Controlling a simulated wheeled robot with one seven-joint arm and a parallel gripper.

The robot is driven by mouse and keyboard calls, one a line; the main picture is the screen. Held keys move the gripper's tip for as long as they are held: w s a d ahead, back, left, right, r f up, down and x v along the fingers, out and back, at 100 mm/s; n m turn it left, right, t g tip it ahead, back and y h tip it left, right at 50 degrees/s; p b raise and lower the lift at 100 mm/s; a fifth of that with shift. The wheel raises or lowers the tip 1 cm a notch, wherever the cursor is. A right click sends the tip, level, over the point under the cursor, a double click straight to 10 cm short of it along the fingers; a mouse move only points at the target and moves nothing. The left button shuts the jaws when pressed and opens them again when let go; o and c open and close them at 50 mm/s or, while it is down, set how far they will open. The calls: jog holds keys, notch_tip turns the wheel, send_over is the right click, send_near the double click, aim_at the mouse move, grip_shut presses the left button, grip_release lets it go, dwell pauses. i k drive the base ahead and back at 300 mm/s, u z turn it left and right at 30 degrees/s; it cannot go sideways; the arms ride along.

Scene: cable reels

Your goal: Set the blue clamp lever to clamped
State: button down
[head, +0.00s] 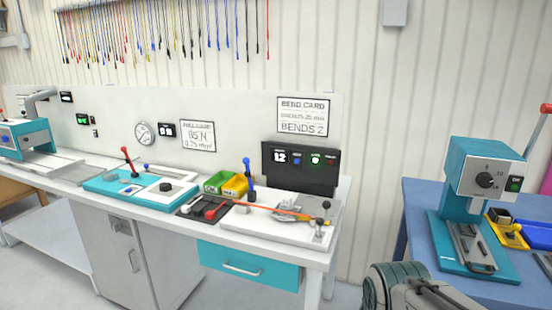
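The blue clamp lever (248,177) stands about upright on the white workbench, with a round blue knob on top. It rises behind a dark base plate (205,206), beside the yellow bin and left of the black control box. The lever's foot is partly hidden, and I cannot tell from its pose whether it is clamped. A red-orange rod or cable runs from the dark plate to the right, across a pale plate (270,229) with small posts. Part of my arm shows at the bottom right, far from the lever. My gripper's fingers are not in view.
A black control box (300,168) with lit displays stands behind the pale plate. Green (216,182) and yellow (236,187) bins sit left of the lever. A teal fixture (128,190) with a red lever is further left. A teal machine (482,185) stands on the blue table (420,205).

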aim_at(246, 161)
jog(key=u, duration=0.4)
jog(key=i, duration=1.3)
jog(key=z, duration=0.4)
